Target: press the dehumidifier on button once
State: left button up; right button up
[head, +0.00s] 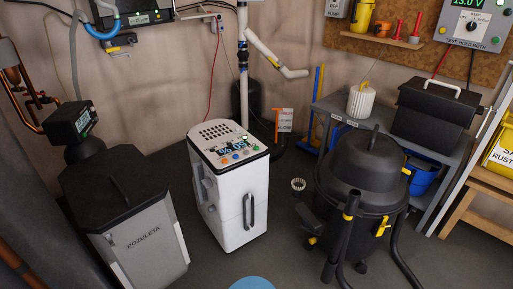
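The white appliance (231,198), which looks like the dehumidifier, stands upright on the floor near the middle of the head view. Its top panel (228,143) has a slotted grille at the back, a lit display (234,149) and a row of small coloured buttons (238,156) along the front edge. Green, blue and orange-red buttons can be made out. Their labels are too small to read, so I cannot tell which is the on button. A dark handle is on its front. Neither of my grippers is in view.
A grey bin-like unit marked POZULETA (150,242) stands to the left. A black drum vacuum (362,185) with hoses stands to the right. A small ring (298,184) lies on the floor between. A blue round thing (251,283) shows at the bottom edge. Floor in front is mostly clear.

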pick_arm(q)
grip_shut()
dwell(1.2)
